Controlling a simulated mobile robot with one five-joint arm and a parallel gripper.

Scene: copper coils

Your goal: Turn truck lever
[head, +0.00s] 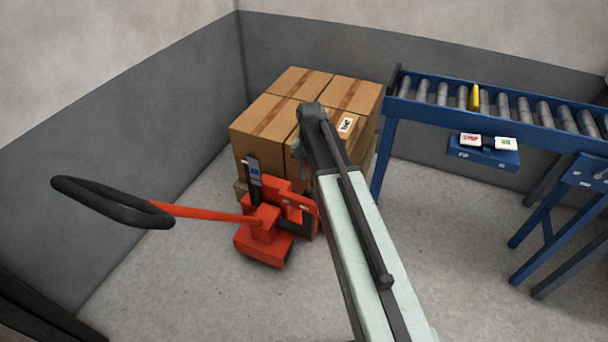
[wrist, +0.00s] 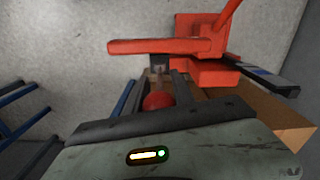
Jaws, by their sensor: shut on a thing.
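The red pallet truck (head: 263,247) stands on the floor at the left, its red bar and black loop handle (head: 110,200) reaching out left. In the wrist view, the truck's red body (wrist: 200,35) is at the top. A round red knob (wrist: 158,101), which looks like the lever's end, sits between the fingers of my gripper (wrist: 155,88). My gripper is shut on it. In the head view, my arm hides the fingertips and the lever, so the lever's angle is not clear.
Cardboard boxes (head: 268,122) are stacked behind the truck, close to my arm. A blue roller conveyor (head: 433,113) with a yellow piece (head: 474,97) and a blue control box (head: 483,153) stands at the right. Grey walls close the back and left. Floor at the front is clear.

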